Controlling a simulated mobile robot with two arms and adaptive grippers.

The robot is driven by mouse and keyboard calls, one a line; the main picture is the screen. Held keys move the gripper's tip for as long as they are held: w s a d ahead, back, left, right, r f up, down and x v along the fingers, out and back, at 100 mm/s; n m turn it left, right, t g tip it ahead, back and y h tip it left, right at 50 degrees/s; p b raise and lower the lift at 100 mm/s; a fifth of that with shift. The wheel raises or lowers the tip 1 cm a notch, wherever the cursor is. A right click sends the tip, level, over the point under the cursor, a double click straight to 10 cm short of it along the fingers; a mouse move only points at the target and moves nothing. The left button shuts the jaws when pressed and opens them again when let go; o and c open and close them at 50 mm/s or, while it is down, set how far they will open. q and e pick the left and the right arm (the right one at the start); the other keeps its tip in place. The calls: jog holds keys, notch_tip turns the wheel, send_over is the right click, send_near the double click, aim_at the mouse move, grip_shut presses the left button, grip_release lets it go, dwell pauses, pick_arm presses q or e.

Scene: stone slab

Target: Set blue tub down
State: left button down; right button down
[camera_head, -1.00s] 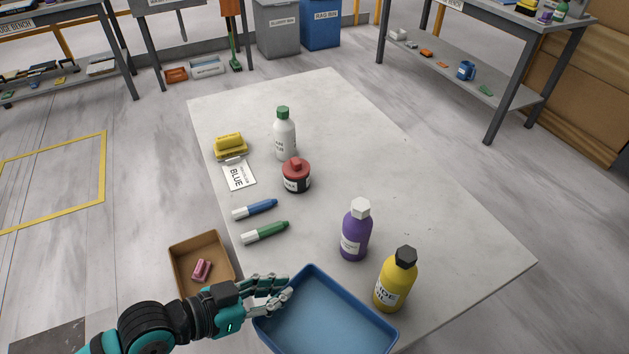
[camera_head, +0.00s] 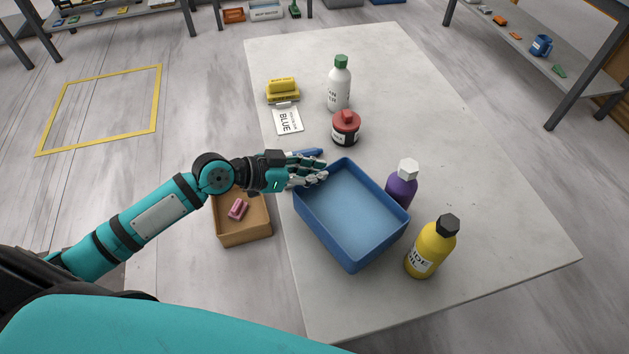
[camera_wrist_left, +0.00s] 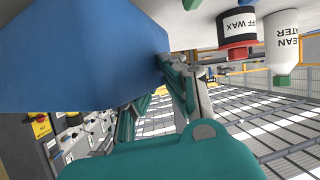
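The blue tub (camera_head: 351,213) is an empty, open rectangular tray at the near left part of the stone slab (camera_head: 480,225). My left gripper (camera_head: 318,174) is shut on its far left rim. In the left wrist view the tub's blue side (camera_wrist_left: 80,60) fills the upper left, with the fingers (camera_wrist_left: 185,85) against it. I cannot tell for sure whether the tub touches the slab. It hides the green marker, and hand and tub hide most of the blue marker (camera_head: 308,153). My right gripper is out of view.
A purple bottle (camera_head: 401,186) and a yellow bottle (camera_head: 431,248) stand close to the tub's right. A brown box (camera_head: 243,225) sits left. The slab's right side is clear.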

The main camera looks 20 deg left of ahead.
pick_arm(q)
jog(key=shift+f, duration=1.65)
jog(key=c, duration=1.8)
grip_release()
jog(key=shift+f, duration=0.15)
jog(key=shift+c, duration=0.2)
jog(key=o, duration=0.4)
jog(key=shift+c, duration=0.2)
jog(key=shift+s+a, duration=0.15)
jog(key=shift+s, duration=0.05)
jog(key=b+v, duration=0.2)
jog(key=v, duration=0.9)
jog(key=shift+s+r, duration=0.15)
jog(key=shift+r, duration=0.2)
